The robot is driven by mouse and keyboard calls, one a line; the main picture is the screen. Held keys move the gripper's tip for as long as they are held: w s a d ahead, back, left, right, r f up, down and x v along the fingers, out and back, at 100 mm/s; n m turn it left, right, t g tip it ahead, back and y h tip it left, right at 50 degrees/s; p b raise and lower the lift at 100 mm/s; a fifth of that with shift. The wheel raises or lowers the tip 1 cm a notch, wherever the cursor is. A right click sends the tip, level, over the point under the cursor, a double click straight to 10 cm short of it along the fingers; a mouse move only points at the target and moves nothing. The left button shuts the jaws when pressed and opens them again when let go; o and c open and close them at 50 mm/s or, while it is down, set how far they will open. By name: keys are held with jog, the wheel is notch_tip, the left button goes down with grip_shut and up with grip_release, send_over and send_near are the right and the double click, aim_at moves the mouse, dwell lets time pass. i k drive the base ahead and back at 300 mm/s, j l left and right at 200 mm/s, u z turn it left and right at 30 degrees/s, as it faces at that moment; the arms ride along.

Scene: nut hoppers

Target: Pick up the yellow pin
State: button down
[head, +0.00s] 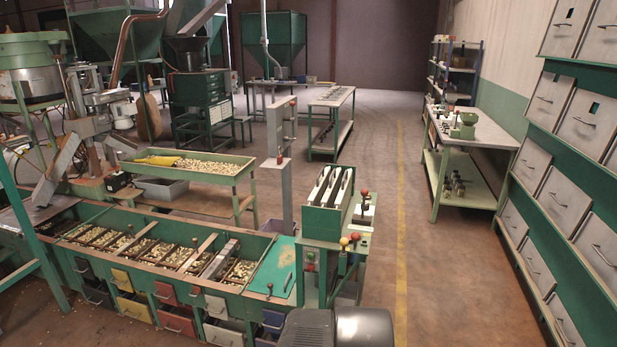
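A small yellow ball-topped pin (344,242) stands upright at the front of the green machine stand (322,222), at the right end of the long green sorting bench. A red ball knob (355,237) is close to its right. The pin's lower part is hard to make out at this size. My gripper is not in view; only dark grey rounded parts, probably mine, show at the bottom edge.
The sorting bench (237,300) holds trays of nuts and coloured drawers at left. A nut tray table (215,167) stands behind it. Drawer cabinets (567,198) line the right side. The floor (440,270) between stand and cabinets is clear.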

aim_at(343, 242)
jog(key=i+l+u, duration=0.3)
jog(key=i+l, duration=0.15)
jog(key=i+l+u, duration=0.3)
jog(key=i+l, duration=0.2)
jog(key=l, duration=0.1)
